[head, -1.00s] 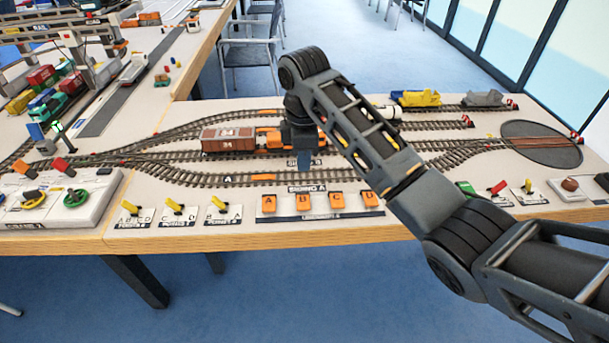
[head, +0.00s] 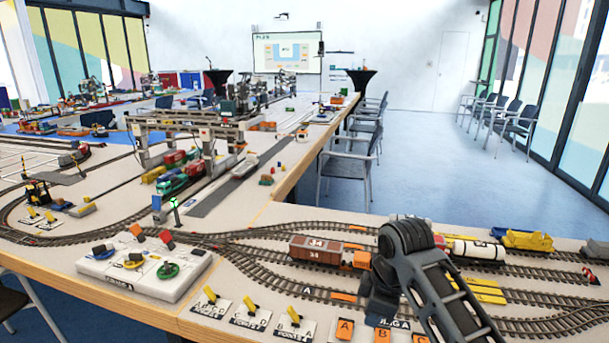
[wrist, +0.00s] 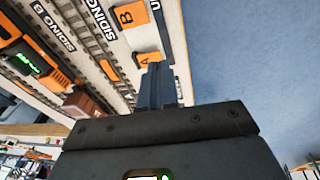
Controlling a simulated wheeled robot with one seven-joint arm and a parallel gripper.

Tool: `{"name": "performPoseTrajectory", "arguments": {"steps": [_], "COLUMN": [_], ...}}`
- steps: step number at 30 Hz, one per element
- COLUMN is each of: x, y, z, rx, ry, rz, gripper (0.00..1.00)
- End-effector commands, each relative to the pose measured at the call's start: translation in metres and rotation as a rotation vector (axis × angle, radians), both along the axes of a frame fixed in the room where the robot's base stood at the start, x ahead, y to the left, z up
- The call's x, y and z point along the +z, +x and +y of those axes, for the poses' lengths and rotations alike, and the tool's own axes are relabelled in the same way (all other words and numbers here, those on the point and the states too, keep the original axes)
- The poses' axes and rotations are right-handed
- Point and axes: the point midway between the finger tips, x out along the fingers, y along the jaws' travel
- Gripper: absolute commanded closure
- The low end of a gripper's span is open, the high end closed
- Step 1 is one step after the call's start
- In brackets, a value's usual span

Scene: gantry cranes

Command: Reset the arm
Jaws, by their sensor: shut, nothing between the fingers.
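My arm reaches in from the lower right in the head view and ends over the train table near the siding tracks. My gripper (head: 380,306) points down there, with its fingertips hard to make out. In the wrist view my gripper (wrist: 158,85) shows its two fingers together with nothing between them. No object is held.
A brown wagon (head: 315,250) and an orange locomotive stand on the track behind my gripper. A control panel (head: 145,268) with coloured knobs and several yellow levers lie to the left. Gantry cranes (head: 185,132) stand farther back. Blue floor is open beyond the table.

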Motion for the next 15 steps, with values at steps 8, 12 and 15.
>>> {"name": "performPoseTrajectory", "arguments": {"steps": [8,12,15], "x": [-0.075,-0.097,-0.108], "y": [-0.064,-0.101,-0.129], "z": [0.06,0.077,0.082], "rx": [-0.191,-0.308,-0.396], "ry": [0.232,0.331,0.394], "rz": [-0.148,-0.217,-0.265], "gripper": [1.0,1.0,1.0]}}
